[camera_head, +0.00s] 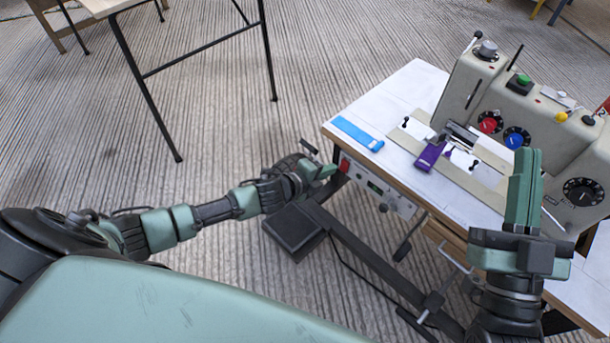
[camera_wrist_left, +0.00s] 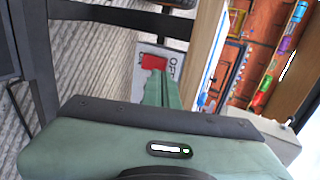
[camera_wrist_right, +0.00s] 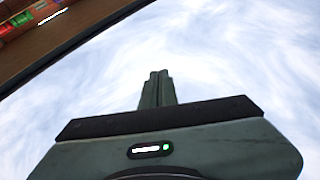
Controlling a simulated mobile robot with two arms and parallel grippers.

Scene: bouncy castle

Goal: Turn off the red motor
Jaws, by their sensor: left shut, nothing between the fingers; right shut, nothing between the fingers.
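A red switch (camera_head: 344,165) sits at the left end of a grey control box (camera_head: 397,203) under the front edge of the sewing table. My left gripper (camera_head: 328,172) is shut and empty, with its fingertips close beside the red switch. In the left wrist view the shut fingertips (camera_wrist_left: 157,75) point at the red switch (camera_wrist_left: 154,62) and overlap its lower edge; I cannot tell whether they touch. Part of the lettering beside it is visible. My right gripper (camera_head: 528,152) is shut, empty and pointing up in front of the sewing machine (camera_head: 540,115).
The white table (camera_head: 400,90) carries a blue strip (camera_head: 357,133) and a purple piece (camera_head: 431,155). Table legs and a dark pedal (camera_head: 294,231) are below. Another table (camera_head: 105,5) stands at the back left. The striped floor between is clear.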

